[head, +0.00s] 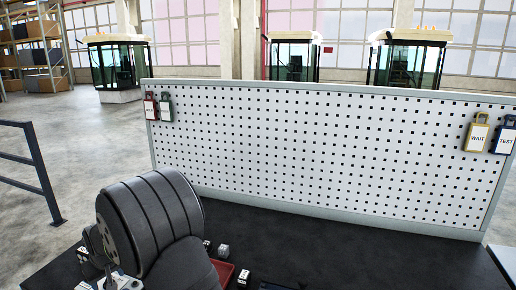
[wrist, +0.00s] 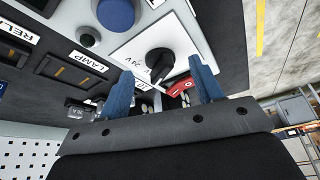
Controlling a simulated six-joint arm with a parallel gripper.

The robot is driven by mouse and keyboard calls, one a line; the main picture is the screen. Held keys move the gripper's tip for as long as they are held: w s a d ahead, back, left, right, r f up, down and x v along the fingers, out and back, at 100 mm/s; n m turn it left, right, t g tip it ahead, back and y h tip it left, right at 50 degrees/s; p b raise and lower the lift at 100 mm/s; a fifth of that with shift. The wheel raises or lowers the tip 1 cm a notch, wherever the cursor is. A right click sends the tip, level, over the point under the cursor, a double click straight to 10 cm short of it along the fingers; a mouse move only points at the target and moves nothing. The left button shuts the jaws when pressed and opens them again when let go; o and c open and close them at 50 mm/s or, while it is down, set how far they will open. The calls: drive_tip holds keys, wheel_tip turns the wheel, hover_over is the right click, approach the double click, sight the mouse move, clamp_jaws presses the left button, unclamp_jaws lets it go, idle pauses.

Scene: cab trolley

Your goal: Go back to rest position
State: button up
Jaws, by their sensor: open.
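My gripper (wrist: 160,68) shows in the wrist view with its two blue fingers spread apart. No object is held between them. Beyond the fingers is a white panel with a black rotary knob (wrist: 160,62), which appears between the fingertips. I cannot tell the gap between the fingers and the panel. In the head view my dark grey arm fills the lower left, and my gripper's fingers cannot be made out there.
A blue round button (wrist: 115,13) and labelled slots lie near the knob. A red part (wrist: 181,87) shows beyond the fingers. A white pegboard (head: 320,150) stands behind the dark table (head: 380,255), with tags hung at both ends. A red tray (head: 222,272) sits beside my arm.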

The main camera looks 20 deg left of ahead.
drive_tip(key=shift+m+t, duration=0.3)
drive_tip(key=shift+m, duration=0.5)
drive_tip(key=shift+s+d+r, duration=0.15)
drive_tip(key=shift+r, duration=0.35)
drive_tip(key=o, duration=0.9)
drive_tip(key=w, duration=0.1)
drive_tip(key=w+r, duration=0.1)
drive_tip(key=w+d, duration=0.1)
drive_tip(key=shift+w+d+r, duration=0.1)
drive_tip(key=shift+w+r, duration=0.15)
drive_tip(key=shift+r, duration=0.15)
drive_tip(key=w+d+r+n+g, duration=0.1)
drive_tip(key=w+d+r+n, duration=0.3)
drive_tip(key=w+d, duration=0.95)
drive_tip(key=w+d+r+n+g, duration=0.15)
drive_tip(key=w+d+r, duration=0.65)
drive_tip(key=d, duration=0.9)
drive_tip(key=x, duration=0.3)
drive_tip(key=w+x, duration=0.1)
drive_tip(key=x, duration=0.3)
drive_tip(key=w+x, duration=0.1)
drive_tip(key=x, duration=0.3)
drive_tip(key=shift+w+f, duration=0.25)
drive_tip(key=shift+f, duration=0.05)
